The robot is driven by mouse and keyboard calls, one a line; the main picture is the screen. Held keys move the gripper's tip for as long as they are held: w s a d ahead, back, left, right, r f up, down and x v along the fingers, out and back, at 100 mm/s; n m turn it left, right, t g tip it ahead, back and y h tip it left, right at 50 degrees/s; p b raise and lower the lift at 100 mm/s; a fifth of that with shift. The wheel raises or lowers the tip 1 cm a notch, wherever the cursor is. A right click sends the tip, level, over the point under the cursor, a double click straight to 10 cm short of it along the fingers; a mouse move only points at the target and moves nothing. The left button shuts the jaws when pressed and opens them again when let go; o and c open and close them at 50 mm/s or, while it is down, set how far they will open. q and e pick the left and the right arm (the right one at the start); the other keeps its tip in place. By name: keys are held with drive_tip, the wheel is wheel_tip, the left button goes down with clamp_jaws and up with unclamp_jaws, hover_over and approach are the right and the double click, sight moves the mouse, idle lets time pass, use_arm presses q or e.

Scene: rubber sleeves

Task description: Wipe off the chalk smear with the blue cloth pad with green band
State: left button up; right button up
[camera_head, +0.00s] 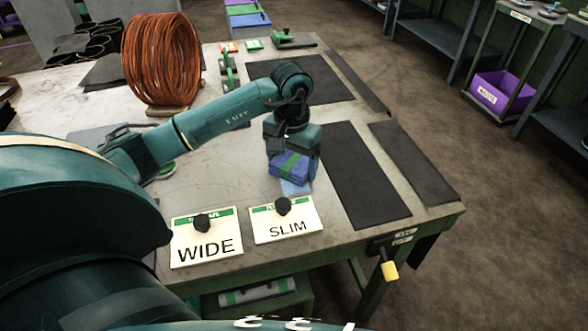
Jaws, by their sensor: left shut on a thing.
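The blue cloth pad with green band (287,170) is in my left gripper (290,152), which is shut on it and points down over the table. The fingertips are mostly hidden by the gripper body and the pad. A pale blue patch, apparently the chalk smear (296,188), shows on the tabletop just below the pad's near edge. The pad hides part of it, and I cannot tell whether the pad touches the table. My right gripper is not in view.
Two cards, WIDE (190,252) and SLIM (270,231), each with a dark lump, lie nearer the front. Dark mats (360,178) lie to the right. A coil of orange hose (162,60) stands at the back left. A yellow-handled part (389,270) hangs at the table's front edge.

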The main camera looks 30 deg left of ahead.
sight(298, 195)
use_arm(q)
drive_tip(key=shift+w+a+f+b, duration=0.15)
drive_tip(key=shift+w+a+b, duration=0.6)
drive_tip(key=shift+w+a, duration=0.45)
drive_tip(key=shift+w+a+f+b, duration=0.15)
drive_tip(key=shift+w+a+b, duration=0.7)
drive_tip(key=shift+a, duration=0.45)
drive_tip(key=shift+w+f, duration=0.1)
drive_tip(key=shift+f, duration=0.05)
drive_tip(key=shift+s+d+f+p, duration=0.1)
drive_tip(key=shift+s+d+p, duration=0.1)
drive_tip(key=shift+s+d, duration=0.7)
drive_tip(key=shift+s+d+f+p, duration=0.1)
drive_tip(key=shift+s+d+p, duration=0.1)
drive_tip(key=shift+s+d, duration=0.65)
drive_tip(key=shift+s+d+f, duration=0.1)
drive_tip(key=shift+s+d, duration=0.5)
drive_tip(key=shift+d, duration=0.2)
drive_tip(key=shift+s+d+f, duration=0.1)
drive_tip(key=shift+s+d, duration=0.45)
drive_tip(key=shift+d, duration=0.25)
drive_tip(key=shift+s+d, duration=1.2)
drive_tip(key=shift+d, duration=0.1)
drive_tip(key=shift+r, duration=0.2)
drive_tip(key=r+p, duration=0.3)
drive_tip(key=r, duration=0.2)
drive_tip(key=shift+w+r+p, duration=0.2)
drive_tip(key=shift+r+p, duration=0.15)
drive_tip(key=shift+r, duration=0.2)
